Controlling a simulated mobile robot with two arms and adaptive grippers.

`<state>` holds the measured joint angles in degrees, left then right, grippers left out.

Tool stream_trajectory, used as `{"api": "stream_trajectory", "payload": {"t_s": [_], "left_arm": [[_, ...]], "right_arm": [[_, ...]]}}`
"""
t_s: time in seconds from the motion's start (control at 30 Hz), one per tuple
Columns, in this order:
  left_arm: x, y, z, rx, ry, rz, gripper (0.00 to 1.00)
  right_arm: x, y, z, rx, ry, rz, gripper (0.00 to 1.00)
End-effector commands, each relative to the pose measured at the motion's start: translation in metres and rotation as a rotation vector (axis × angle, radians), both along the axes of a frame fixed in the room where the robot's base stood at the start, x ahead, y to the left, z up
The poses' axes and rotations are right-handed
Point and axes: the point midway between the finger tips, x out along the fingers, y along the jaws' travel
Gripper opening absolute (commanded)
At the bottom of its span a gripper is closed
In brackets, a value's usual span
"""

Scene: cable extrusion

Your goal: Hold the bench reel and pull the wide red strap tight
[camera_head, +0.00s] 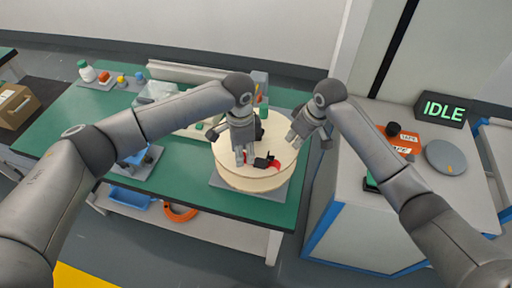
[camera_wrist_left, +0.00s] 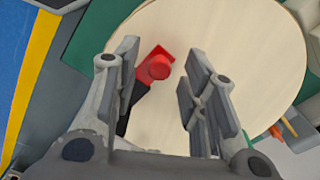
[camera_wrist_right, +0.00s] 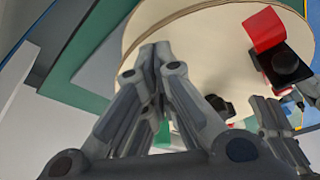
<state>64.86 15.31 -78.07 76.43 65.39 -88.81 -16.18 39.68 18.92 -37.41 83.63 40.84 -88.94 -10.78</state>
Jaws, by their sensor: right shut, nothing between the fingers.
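The bench reel (camera_head: 228,173) is a round, pale wooden drum on a grey plate on the green bench. The red strap (camera_head: 275,164) shows as a short red piece beside a black block on the reel's top; it also shows in the left wrist view (camera_wrist_left: 152,58) and the right wrist view (camera_wrist_right: 264,30). My left gripper (camera_head: 244,160) points down over the reel's top; in the left wrist view its fingers (camera_wrist_left: 160,82) are apart with nothing gripped, the red piece lying beyond them. My right gripper (camera_head: 295,140) is shut and empty near the reel's right rim; its fingertips (camera_wrist_right: 155,55) meet.
Small bottles (camera_head: 87,71) stand at the bench's back left. A cardboard box (camera_head: 17,107) is far left.

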Motion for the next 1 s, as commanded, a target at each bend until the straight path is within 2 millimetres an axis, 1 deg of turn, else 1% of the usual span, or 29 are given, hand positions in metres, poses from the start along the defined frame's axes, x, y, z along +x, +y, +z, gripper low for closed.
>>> {"api": "stream_trajectory", "payload": {"t_s": [0.43, 1.0], "left_arm": [[0.0, 0.0, 0.0, 0.0, 0.0, 0.0, 0.39], [0.0, 0.0, 0.0, 0.0, 0.0, 0.0, 0.39]], "right_arm": [[0.0, 0.0, -0.001, 0.0, 0.0, 0.0, 0.0], [0.0, 0.0, -0.012, 0.001, 0.001, 0.0, 0.0]]}}
